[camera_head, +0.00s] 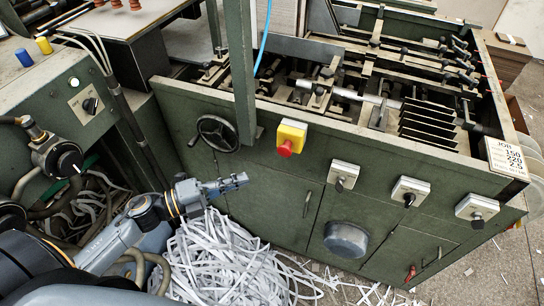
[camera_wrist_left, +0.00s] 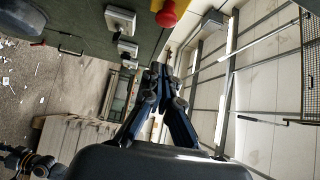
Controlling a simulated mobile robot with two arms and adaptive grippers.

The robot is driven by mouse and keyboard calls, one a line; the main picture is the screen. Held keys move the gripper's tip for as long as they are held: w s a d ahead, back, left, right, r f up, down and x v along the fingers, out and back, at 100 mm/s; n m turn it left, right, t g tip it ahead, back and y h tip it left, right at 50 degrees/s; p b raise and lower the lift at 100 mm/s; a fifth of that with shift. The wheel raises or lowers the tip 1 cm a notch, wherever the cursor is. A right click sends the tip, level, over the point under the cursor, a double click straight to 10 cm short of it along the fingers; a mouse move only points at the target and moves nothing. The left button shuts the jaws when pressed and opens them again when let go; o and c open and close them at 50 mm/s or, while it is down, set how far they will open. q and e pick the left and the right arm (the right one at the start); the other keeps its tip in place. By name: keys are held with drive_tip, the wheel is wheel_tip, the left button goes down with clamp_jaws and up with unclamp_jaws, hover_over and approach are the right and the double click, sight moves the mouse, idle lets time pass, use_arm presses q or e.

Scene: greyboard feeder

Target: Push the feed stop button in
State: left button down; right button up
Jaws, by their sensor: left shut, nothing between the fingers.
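The feed stop button is a red mushroom head (camera_head: 285,148) on a yellow box (camera_head: 292,132), fixed to the front of the green machine. In the left wrist view the red button (camera_wrist_left: 167,14) shows at the top edge, with part of its yellow box. My left gripper (camera_head: 243,180) is shut and empty, in front of the machine's green face. In the head view it appears left of and below the button, with a gap between them. The shut fingers also show in the left wrist view (camera_wrist_left: 160,72).
A handwheel (camera_head: 217,133) sits left of the yellow box. Several grey boxes with dark knobs, such as this switch (camera_head: 343,175), line the panel to the right. A round grey cover (camera_head: 346,239) sticks out lower down. A heap of paper strips (camera_head: 225,260) lies below my gripper.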

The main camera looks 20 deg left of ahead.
sight(288, 154)
use_arm(q)
drive_tip(key=w+d+p, duration=0.1)
drive_tip(key=w+d, duration=0.1)
drive_tip(key=w, duration=0.1)
drive_tip(key=w+d+p, duration=0.1)
drive_tip(key=w, duration=0.2)
drive_tip(key=w+d+p, duration=0.1)
drive_tip(key=w+d, duration=0.1)
drive_tip(key=w, duration=0.1)
drive_tip(key=shift+d, duration=0.3)
